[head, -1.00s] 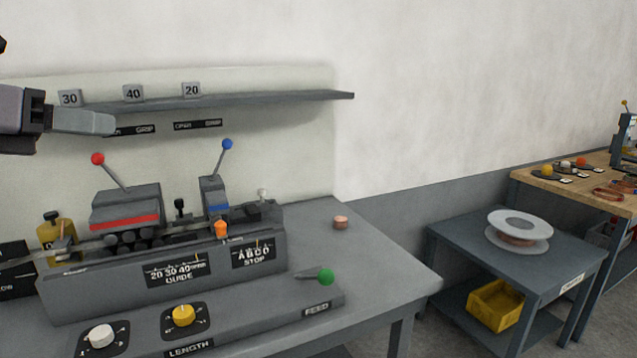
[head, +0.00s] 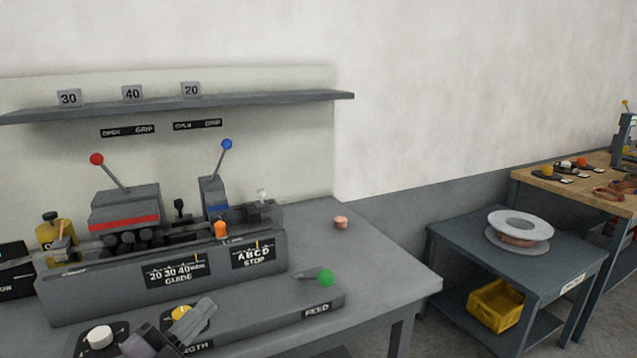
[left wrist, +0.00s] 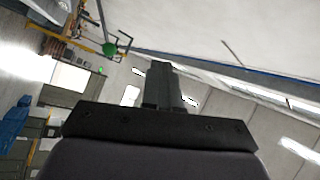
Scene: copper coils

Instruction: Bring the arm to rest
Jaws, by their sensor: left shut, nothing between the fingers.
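My left gripper (head: 198,318) shows at the bottom of the head view, in front of the machine's length panel. Its fingers are together with nothing between them, and they cover part of the yellow knob (head: 181,312) and the LENGTH label. In the left wrist view the shut gripper (left wrist: 163,75) points away from the benches, toward a pale wall or ceiling. My right gripper is in neither view.
The coil machine (head: 160,262) stands on the grey bench with red (head: 97,159) and blue (head: 227,144) levers and a green knob (head: 325,278). A small copper coil (head: 341,222) lies on the bench. A side table (head: 450,232) holds a spool (head: 520,228).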

